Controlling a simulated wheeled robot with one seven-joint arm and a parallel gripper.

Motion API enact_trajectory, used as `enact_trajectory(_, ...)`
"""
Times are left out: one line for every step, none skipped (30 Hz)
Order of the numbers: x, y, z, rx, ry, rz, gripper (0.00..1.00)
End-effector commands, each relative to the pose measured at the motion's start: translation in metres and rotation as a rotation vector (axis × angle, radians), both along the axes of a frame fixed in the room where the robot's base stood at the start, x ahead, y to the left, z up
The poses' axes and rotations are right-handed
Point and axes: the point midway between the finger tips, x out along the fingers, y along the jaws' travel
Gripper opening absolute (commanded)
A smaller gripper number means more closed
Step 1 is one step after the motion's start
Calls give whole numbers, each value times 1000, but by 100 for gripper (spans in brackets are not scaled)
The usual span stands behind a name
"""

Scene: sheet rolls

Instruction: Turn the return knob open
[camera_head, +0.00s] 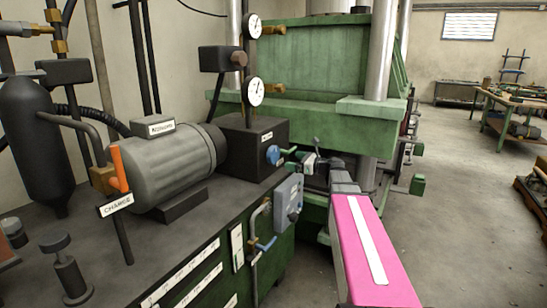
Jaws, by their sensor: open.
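A blue round knob (273,155) sits on the right face of a dark block (252,148) at the end of the motor on the bench. A small white label above the knob is too small to read; I take this knob to be the return knob. My gripper (291,160) is just right of the knob, pointing left towards it. Its jaws are open. A narrow gap seems to lie between the fingertips and the knob, but I cannot tell the exact distance. The knob's turn angle is not clear.
A grey switch box (288,200) and a bent pipe with a blue lever (265,244) are below the knob. An orange-handled lever labelled CHARGE (119,170) stands left. The green press (310,100) rises behind. Open floor (460,230) lies right of my pink arm.

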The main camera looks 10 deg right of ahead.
Motion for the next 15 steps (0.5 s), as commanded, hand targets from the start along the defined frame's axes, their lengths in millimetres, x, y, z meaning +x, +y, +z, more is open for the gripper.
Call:
enact_trajectory(2,0,2,13,3,-2,100)
enact_trajectory(3,1,3,16,5,-2,100)
enact_trajectory(5,4,3,17,5,-2,100)
enact_trajectory(7,6,3,17,5,-2,100)
enact_trajectory(9,9,3,16,5,-1,100)
enact_trajectory(12,14,3,16,5,-1,100)
enact_trajectory(15,17,3,16,5,-1,100)
enact_trajectory(18,22,2,15,4,0,100)
enact_trajectory(22,27,2,14,4,0,100)
enact_trajectory(26,32,2,14,4,0,100)
enact_trajectory(29,37,2,14,4,0,100)
enact_trajectory(33,42,2,14,4,0,100)
enact_trajectory(37,47,2,14,4,1,100)
enact_trajectory(40,51,2,14,4,0,100)
enact_trajectory(44,57,2,13,3,0,100)
